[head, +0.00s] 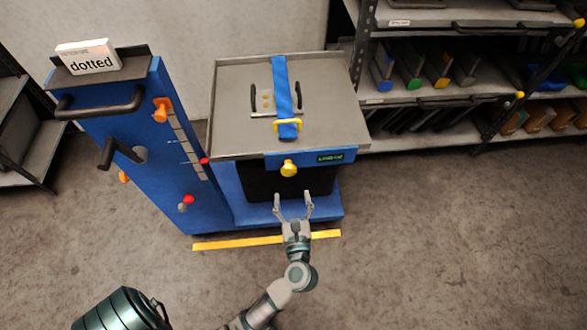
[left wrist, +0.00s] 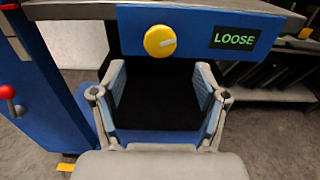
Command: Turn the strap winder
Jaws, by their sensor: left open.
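The strap winder is a yellow round knob (head: 289,169) on the front of the blue bench under the grey top. In the left wrist view the yellow knob (left wrist: 160,41) has a pale mark on its face. A small display (left wrist: 235,39) to its right reads LOOSE in green. A blue strap (head: 282,85) with a yellow buckle (head: 287,125) runs over the grey top and hangs toward the front edge. My left gripper (head: 293,200) is open and empty in front of the bench, below the knob and apart from it. My right gripper is not in view.
Shelves (head: 440,90) with coloured bins stand at the right. A yellow floor line (head: 240,242) runs before the bench. The floor in front is clear.

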